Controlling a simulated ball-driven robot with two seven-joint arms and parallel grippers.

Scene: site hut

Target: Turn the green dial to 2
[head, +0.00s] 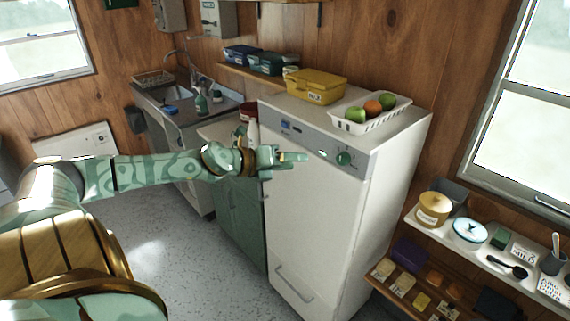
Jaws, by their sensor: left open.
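The green dial (344,158) is on the right part of the grey control strip (316,143) along the top front of a tall white appliance (312,215). Small marks surround the dial, but they are too small to read, so I cannot tell its setting. My left gripper (300,157) reaches in from the left, in front of the strip. It is open, with its fingertips pointing right toward the dial, a short gap to the dial's left. I cannot tell the depth between the fingertips and the strip. My right gripper is not in view.
A yellow box (313,87) and a white basket (371,114) with green and orange fruit stand on the appliance. A shelf unit (487,262) with jars and small items is at the right. A sink counter (183,112) is behind. Grey floor (172,245) lies open at lower left.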

